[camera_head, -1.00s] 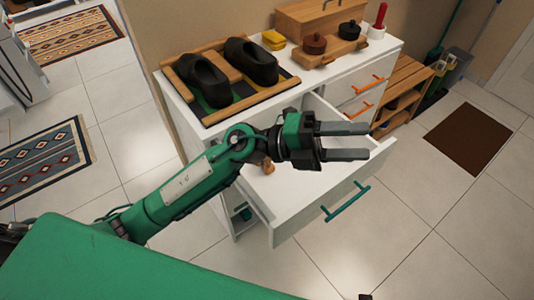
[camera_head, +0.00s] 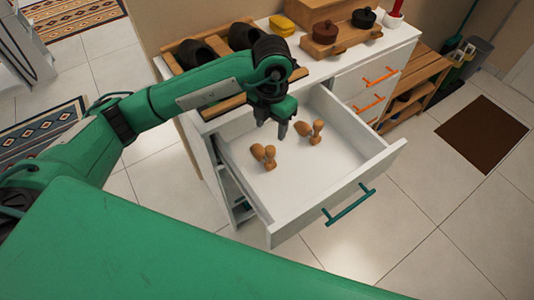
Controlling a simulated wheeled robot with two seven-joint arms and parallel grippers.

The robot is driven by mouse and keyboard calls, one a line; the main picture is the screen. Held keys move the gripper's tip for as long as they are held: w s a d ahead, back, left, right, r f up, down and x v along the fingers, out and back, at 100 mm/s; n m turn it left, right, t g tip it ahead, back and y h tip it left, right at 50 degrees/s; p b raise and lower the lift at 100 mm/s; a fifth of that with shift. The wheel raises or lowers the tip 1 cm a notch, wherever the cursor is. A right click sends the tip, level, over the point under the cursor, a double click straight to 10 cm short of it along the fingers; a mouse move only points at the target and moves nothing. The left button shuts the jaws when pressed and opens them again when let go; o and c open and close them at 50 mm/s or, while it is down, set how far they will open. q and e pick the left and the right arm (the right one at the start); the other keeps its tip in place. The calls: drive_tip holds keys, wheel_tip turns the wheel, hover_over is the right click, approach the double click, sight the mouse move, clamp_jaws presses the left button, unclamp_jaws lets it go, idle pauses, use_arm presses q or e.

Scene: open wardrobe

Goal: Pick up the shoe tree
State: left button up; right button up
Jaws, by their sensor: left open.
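Two brown wooden shoe trees lie apart on the floor of an open white drawer (camera_head: 345,158). One shoe tree (camera_head: 264,156) is nearer the drawer's left side. The other shoe tree (camera_head: 309,130) is farther back and to the right. My left gripper (camera_head: 272,129) points down over the back left of the drawer, open and empty. In the picture its fingertips are just above the nearer shoe tree and left of the farther one. I cannot tell their exact height. My right gripper is not in view.
The drawer has a teal handle (camera_head: 349,206) on its front. On the cabinet top stand dark shoes (camera_head: 196,53) in a wooden tray, a yellow item (camera_head: 282,25) and a wooden stand (camera_head: 342,42) with round pots. A wooden rack (camera_head: 415,85) stands to the right.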

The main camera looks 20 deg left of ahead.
sight(271, 147)
use_arm(q)
wheel_tip(271, 147, down, 7)
drive_tip(key=shift+s+d, duration=0.1)
drive_tip(key=shift+s, duration=0.05)
drive_tip(key=f, duration=0.2)
drive_tip(key=f+p, duration=0.1)
drive_tip(key=shift+s+d+f, duration=0.1)
drive_tip(key=shift+s+f, duration=0.15)
drive_tip(key=shift+f, duration=0.65)
drive_tip(key=c, duration=0.9)
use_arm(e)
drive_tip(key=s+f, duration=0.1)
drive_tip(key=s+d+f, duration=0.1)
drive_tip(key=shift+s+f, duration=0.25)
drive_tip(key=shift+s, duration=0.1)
